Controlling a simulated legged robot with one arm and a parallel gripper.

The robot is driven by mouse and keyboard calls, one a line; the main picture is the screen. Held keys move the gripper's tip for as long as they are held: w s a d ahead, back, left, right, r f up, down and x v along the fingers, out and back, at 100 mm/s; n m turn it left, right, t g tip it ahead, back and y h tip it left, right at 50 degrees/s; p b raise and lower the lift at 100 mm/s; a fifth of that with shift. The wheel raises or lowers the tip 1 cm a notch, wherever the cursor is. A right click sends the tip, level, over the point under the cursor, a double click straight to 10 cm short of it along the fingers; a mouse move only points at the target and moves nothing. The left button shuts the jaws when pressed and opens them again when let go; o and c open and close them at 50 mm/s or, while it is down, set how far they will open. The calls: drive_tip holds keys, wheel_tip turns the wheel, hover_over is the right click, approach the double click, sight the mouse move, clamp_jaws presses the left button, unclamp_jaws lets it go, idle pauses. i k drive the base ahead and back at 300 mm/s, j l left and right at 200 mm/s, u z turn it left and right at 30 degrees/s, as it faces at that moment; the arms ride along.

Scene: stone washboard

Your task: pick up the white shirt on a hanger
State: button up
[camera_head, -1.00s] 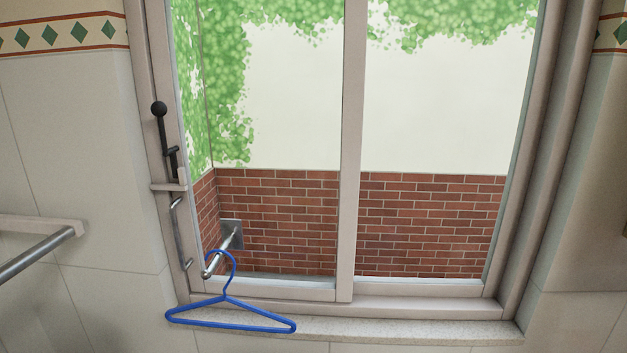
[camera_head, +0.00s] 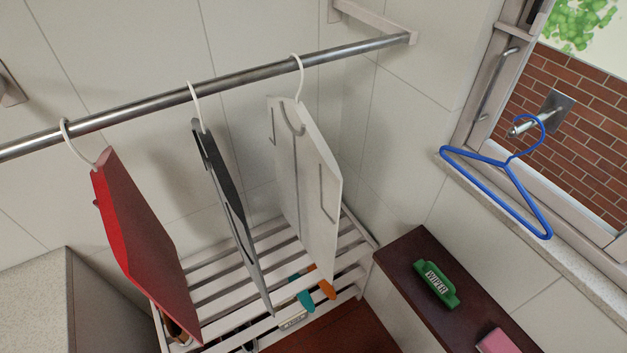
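The white shirt (camera_head: 308,180) hangs from a white hanger (camera_head: 298,78) on the metal rail. It is the rightmost of three garments on the rail, nearest the corner by the window. Its lower end hangs in front of the slatted white rack. My gripper does not show in the current view.
A dark grey garment (camera_head: 232,210) and a red one (camera_head: 140,245) hang left of the shirt on the rail (camera_head: 240,82). The slatted rack (camera_head: 345,255) is below. A blue hanger (camera_head: 500,180) hangs by the window.

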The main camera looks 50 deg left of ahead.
sight(310, 179)
drive_tip(key=u, duration=2.05)
drive_tip(key=k+j, duration=0.1)
drive_tip(key=j, duration=0.2)
drive_tip(key=k+j, duration=0.1)
drive_tip(key=j, duration=0.2)
drive_tip(key=k+j, duration=0.1)
drive_tip(key=j, duration=0.15)
drive_tip(key=z, duration=0.05)
